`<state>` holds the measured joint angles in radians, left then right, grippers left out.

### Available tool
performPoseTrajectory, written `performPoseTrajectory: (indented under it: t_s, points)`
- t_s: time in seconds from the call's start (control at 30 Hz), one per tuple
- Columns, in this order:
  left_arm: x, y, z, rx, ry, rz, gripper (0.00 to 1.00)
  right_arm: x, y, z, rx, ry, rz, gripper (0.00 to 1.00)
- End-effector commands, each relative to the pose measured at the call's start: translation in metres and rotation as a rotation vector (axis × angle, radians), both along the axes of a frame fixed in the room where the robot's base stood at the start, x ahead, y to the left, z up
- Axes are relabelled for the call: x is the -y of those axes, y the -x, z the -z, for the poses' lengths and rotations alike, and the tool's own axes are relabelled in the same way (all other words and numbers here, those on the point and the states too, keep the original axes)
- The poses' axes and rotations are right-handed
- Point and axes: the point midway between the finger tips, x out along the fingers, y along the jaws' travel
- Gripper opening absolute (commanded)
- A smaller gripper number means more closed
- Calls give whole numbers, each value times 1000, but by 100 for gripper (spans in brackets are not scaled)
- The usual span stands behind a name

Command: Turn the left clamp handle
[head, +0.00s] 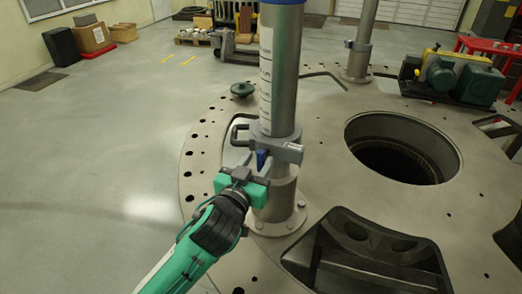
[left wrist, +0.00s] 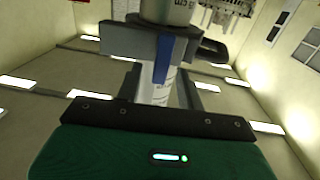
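The near clamp (head: 284,148) is a grey block around the lower part of a silver column (head: 285,70). Its blue handle (head: 261,158) points down on the side facing my left arm. In the left wrist view, the grey clamp (left wrist: 125,42) crosses the top and the blue handle (left wrist: 163,60) hangs from it. My left gripper (head: 258,166) is just in front of and below the clamp. Its dark fingers stand apart, one on each side of the handle in the left wrist view (left wrist: 160,88). Whether they touch the handle is unclear. My right gripper is not in view.
The column stands on a bolted flange on a round grey plate (head: 325,154) with a large round opening (head: 400,150) at right. A second column (head: 362,35) with a clamp stands behind. A green motor unit (head: 450,78) sits at the far right. Floor at left is clear.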

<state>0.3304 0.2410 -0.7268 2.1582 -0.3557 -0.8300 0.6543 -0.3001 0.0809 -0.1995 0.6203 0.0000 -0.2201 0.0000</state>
Motion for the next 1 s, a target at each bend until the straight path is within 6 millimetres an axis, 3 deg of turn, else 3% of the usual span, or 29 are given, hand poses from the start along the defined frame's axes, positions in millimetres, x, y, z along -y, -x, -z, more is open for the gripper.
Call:
performPoseTrajectory:
  t_s: [0.2, 0.57, 0.77, 1.0]
  points:
    - [9, -21, -1, -1, -1, 0, 38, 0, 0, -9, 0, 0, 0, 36]
    - [11, -26, 1, -1, 0, 0, 38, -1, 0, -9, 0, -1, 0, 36]
    - [11, -26, 1, -1, 0, -1, 3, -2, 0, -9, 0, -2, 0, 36]
    - [11, -26, 0, 2, -7, -1, 0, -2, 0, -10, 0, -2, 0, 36]
